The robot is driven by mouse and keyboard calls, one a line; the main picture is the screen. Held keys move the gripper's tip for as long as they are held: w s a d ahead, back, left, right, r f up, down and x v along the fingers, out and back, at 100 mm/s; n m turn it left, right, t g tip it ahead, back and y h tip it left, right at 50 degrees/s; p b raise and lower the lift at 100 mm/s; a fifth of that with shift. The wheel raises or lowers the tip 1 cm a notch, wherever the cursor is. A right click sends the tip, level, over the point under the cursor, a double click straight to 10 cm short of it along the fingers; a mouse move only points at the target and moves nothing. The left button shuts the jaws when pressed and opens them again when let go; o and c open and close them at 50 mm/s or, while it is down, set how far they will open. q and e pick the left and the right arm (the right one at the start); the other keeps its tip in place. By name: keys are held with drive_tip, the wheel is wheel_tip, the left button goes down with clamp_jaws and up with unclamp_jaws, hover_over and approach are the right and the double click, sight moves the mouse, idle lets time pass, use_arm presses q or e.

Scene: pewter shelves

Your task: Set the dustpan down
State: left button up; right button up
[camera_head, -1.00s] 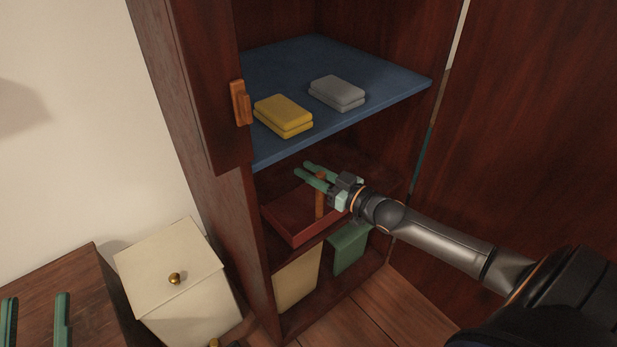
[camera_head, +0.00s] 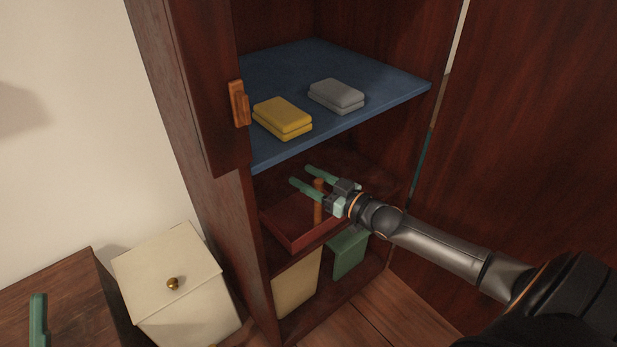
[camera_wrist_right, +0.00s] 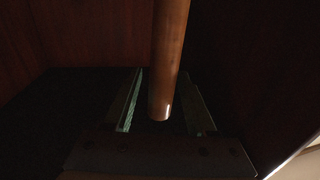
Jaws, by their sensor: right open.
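The dustpan (camera_head: 290,238) is a dark red, shallow pan with an upright wooden handle (camera_head: 318,208). It sits inside the cabinet, on the level below the blue shelf. My right gripper (camera_head: 300,175) has green fingers and is open, with the fingers apart around the upper part of the handle. In the right wrist view the brown handle (camera_wrist_right: 168,60) stands between the spread fingers (camera_wrist_right: 165,100), with gaps on both sides. Of my left gripper only one green finger (camera_head: 39,322) shows at the lower left edge.
The blue shelf (camera_head: 385,85) above holds a yellow sponge-like block (camera_head: 283,117) and a grey one (camera_head: 337,95). Cream (camera_head: 297,285) and green (camera_head: 350,252) panels stand below. A cream lidded box (camera_head: 172,275) stands left of the cabinet, beside a wooden surface (camera_head: 75,295).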

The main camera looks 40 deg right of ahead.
drive_tip(key=p+v, duration=0.4)
drive_tip(key=v, duration=0.8)
use_arm(q)
drive_tip(key=w+f+n+g+y, duration=0.2)
drive_tip(key=f+n+g+y, duration=0.1)
drive_tip(key=f, duration=0.6)
drive_tip(key=w+a+f+n+g+y, duration=0.1)
drive_tip(key=w+f+n+g+y, duration=0.1)
drive_tip(key=f, duration=0.7)
drive_tip(key=shift+a+n+g+y, duration=0.2)
drive_tip(key=shift+n+g+y, duration=0.3)
drive_tip(key=shift+y, duration=0.6)
use_arm(e)
drive_tip(key=s+a+r, duration=0.1)
drive_tip(key=s+a, duration=0.1)
drive_tip(key=a, duration=0.9)
drive_tip(key=s+a+r+n+g, duration=0.1)
drive_tip(key=s+a+r, duration=0.1)
drive_tip(key=a, duration=1)
drive_tip(key=shift+s, duration=0.3)
